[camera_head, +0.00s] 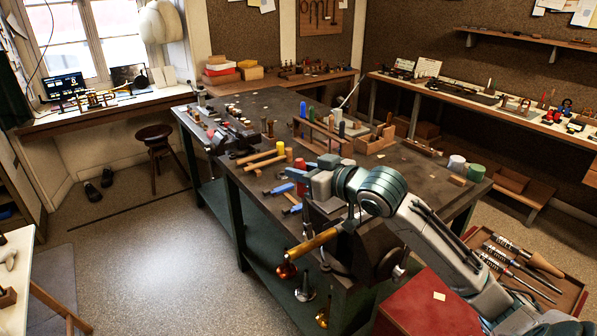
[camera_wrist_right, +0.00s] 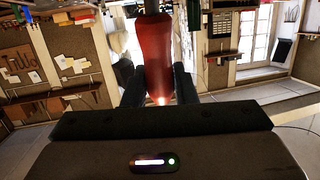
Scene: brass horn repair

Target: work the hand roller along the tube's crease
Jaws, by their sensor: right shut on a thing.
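My right gripper (camera_head: 302,176) reaches over the near corner of the dark bench and is shut on the red handle (camera_head: 300,188) of the hand roller. In the right wrist view the red handle (camera_wrist_right: 156,55) sits between the two dark fingers (camera_wrist_right: 158,88), with a grey shaft running out of the top of the picture. In the head view a thin shaft drops below the gripper towards the brass tube (camera_head: 312,243). The tube juts out level past the bench edge. I cannot tell whether the roller touches it, and no crease can be made out. My left gripper is out of view.
A tool tray (camera_head: 572,291) with several tools lies right, by a red cabinet (camera_head: 425,311).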

